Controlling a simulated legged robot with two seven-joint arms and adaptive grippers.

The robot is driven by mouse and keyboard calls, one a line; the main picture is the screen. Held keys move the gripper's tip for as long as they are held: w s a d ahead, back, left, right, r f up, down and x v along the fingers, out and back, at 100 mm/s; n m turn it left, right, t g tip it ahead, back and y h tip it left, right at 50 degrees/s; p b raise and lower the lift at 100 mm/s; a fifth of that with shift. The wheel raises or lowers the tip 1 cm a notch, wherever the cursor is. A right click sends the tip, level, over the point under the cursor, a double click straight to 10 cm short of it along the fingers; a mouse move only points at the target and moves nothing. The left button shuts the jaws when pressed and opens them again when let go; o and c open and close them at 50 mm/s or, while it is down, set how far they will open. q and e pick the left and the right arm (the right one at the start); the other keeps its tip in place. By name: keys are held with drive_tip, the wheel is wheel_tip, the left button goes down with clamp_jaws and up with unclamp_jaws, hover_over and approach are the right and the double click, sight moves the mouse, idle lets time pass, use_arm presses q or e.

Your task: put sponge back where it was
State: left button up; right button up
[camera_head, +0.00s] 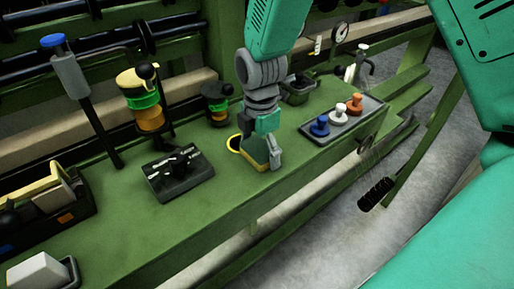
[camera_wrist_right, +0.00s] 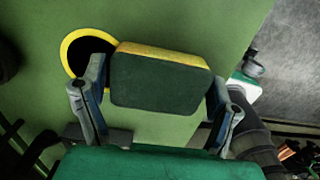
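The sponge is a block with a yellow layer and a dark green layer. In the right wrist view the sponge (camera_wrist_right: 160,80) sits between the two fingers of my right gripper (camera_wrist_right: 158,92), with a finger against each end. In the head view my right gripper (camera_head: 265,152) points down at the green bench, and the sponge (camera_head: 254,153) shows partly behind its fingers, low over or on the bench top. I cannot tell whether it touches the bench. A yellow ring (camera_head: 234,144) around a dark centre lies just left of it. My left gripper is not in view.
The green bench (camera_head: 225,185) holds a black control box (camera_head: 178,173), a tray with blue, white and orange knobs (camera_head: 344,117), and an orange-green canister (camera_head: 147,106). A white block (camera_head: 38,272) sits front left. Bare bench lies in front of the gripper.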

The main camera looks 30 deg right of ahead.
sight(260, 147)
drive_tip(key=shift+d+f, duration=0.1)
drive_tip(key=shift+d, duration=0.65)
drive_tip(key=r, duration=0.2)
drive_tip(key=a+r+p, duration=0.1)
drive_tip(key=r, duration=0.1)
drive_tip(key=r+p, duration=0.1)
drive_tip(key=r, duration=0.1)
drive_tip(key=shift+a+r, duration=0.25)
drive_tip(key=shift+r, duration=0.15)
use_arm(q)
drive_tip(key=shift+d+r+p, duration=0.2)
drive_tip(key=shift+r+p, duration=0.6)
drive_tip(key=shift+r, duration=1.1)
use_arm(e)
drive_tip(key=shift+d+r, duration=0.1)
drive_tip(key=shift+r, duration=2.75)
drive_tip(key=shift+d, duration=0.1)
